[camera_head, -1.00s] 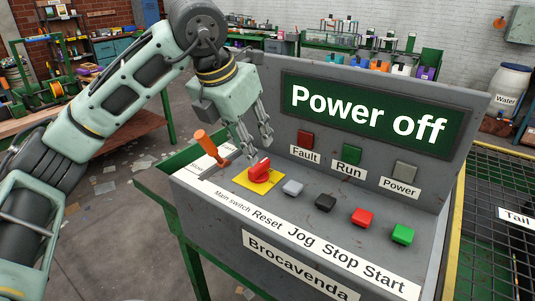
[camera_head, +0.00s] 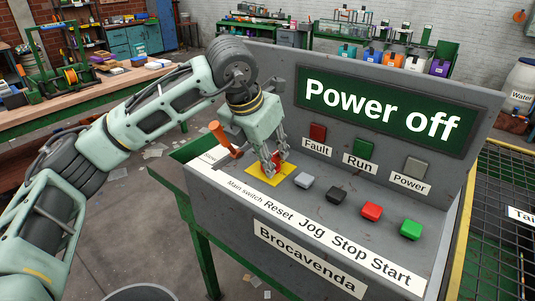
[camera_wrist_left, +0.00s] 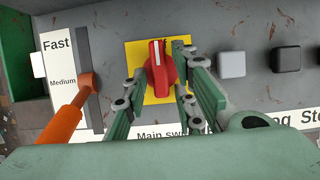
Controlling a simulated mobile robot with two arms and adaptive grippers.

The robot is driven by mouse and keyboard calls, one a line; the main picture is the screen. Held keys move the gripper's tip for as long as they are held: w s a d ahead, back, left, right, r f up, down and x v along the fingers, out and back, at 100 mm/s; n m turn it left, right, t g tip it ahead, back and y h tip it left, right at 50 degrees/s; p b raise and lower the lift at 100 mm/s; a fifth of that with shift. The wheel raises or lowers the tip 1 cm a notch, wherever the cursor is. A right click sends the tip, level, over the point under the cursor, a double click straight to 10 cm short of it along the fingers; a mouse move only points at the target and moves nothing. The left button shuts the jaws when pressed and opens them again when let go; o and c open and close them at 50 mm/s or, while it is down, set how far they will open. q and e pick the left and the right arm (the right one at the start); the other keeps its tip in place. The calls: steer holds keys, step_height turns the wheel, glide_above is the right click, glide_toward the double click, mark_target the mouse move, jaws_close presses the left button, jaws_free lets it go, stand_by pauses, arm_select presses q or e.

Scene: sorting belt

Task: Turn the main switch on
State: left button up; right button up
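The red main switch (camera_wrist_left: 158,76) is a round knob on a yellow plate (camera_head: 259,172), labelled Main switch. Its white mark points up, away from me, in the left wrist view. My left gripper (camera_head: 275,165) is down at the switch, largely covering it in the head view. In the left wrist view its two fingers (camera_wrist_left: 167,75) stand apart on either side of the knob, very close to it. I cannot tell whether they touch it. The display (camera_head: 382,110) reads "Power off". My right gripper is not in view.
An orange-handled lever (camera_wrist_left: 65,122) stands just left of the switch, beside a Fast/Medium scale. Right of the switch are the grey Reset (camera_head: 304,180), black Jog (camera_head: 337,194), red Stop (camera_head: 371,211) and green Start (camera_head: 410,229) buttons. Fault, Run and Power lamps sit above.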

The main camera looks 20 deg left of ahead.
arm_select(q)
jaws_close()
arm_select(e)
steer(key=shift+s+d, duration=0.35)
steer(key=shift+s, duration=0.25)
